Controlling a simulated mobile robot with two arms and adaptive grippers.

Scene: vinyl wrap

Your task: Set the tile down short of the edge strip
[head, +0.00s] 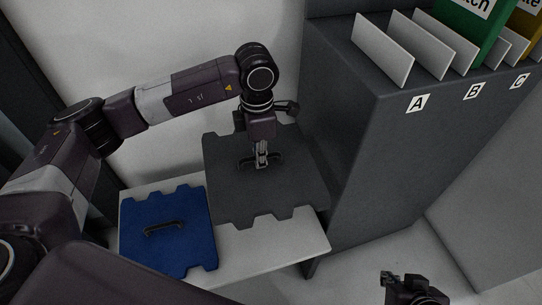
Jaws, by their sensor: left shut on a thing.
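My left gripper (262,160) is shut on the dark handle of a dark grey tile (285,195) with notched edges. The tile is over the right part of a white table (290,238), close to the dark cabinet. I cannot tell whether it touches the table. A blue tile (188,248) with notched edges and a black handle lies on the left part of the table. I cannot make out an edge strip. My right gripper (415,290) is at the bottom right, away from the tiles, and its fingers are unclear.
A dark cabinet (385,150) stands to the right of the table, with white panels (383,48) and a green binder (475,30) above labels A, B and C. A pale wall is behind the table. Bare tabletop shows in front of the grey tile.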

